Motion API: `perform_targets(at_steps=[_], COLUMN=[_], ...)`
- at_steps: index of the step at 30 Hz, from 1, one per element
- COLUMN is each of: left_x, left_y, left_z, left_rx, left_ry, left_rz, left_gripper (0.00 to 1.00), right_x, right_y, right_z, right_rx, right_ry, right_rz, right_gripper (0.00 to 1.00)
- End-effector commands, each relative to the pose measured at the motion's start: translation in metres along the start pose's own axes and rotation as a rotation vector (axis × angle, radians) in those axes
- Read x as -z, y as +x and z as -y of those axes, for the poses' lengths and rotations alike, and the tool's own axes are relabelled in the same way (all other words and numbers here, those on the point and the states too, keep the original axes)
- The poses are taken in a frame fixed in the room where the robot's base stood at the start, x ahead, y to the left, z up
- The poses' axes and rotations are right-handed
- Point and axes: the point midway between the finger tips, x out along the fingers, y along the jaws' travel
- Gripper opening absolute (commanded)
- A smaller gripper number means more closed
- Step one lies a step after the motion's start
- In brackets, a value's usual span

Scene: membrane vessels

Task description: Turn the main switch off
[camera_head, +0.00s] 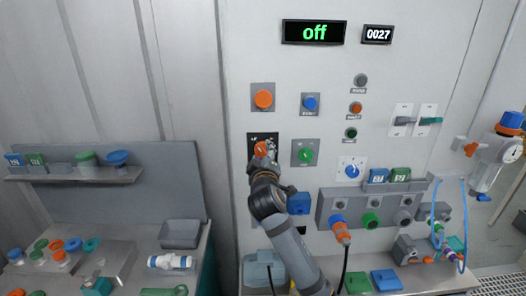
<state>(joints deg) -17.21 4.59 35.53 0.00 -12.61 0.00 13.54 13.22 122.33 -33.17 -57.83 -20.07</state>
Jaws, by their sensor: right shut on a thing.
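The main switch is most likely the orange-red knob (261,149) on the black plate (254,139), low on the left part of the white panel. My right gripper (263,160) reaches up to this knob and is shut on it; the fingers hide much of the knob and plate. The knob's exact angle is hard to tell. The display (314,32) at the top reads "off" in green. My left gripper is not in view.
An orange button (263,99), a blue button (310,103), a green knob (305,154) and a blue knob (352,171) surround the switch. A grey connector block (332,205) juts out lower right. A shelf (70,174) stands left.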

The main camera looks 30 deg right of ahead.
Motion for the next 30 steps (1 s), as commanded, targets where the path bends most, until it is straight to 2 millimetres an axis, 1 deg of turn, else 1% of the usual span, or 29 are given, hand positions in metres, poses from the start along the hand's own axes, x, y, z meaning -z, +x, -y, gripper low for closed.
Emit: perform_targets(at_steps=[6,18,19,21,23,24,30], left_x=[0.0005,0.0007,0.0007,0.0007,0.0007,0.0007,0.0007], left_y=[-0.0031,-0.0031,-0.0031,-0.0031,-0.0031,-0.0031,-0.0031], left_z=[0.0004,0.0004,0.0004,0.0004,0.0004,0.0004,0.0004], left_rx=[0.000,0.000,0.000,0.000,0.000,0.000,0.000], left_ry=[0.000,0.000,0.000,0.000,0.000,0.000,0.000], left_rz=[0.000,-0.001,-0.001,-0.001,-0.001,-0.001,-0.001], left_gripper=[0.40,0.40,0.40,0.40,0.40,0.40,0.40], right_x=[0.0000,-0.0003,-0.0003,-0.0003,-0.0002,-0.0002,-0.0001], right_y=[0.0001,0.0001,0.0001,0.0001,0.0001,0.0001,0.0001], right_z=[0.0002,0.0003,0.0003,0.0003,0.0003,0.0003,0.0002], right_rx=[0.001,0.000,0.000,0.000,0.000,0.000,0.000], right_ry=[-0.033,-0.039,-0.039,-0.039,-0.038,-0.038,-0.037], right_rz=[0.000,0.000,0.000,0.000,0.000,0.000,0.000], right_gripper=[0.17,0.17,0.53,0.62,0.71,0.72,0.72])
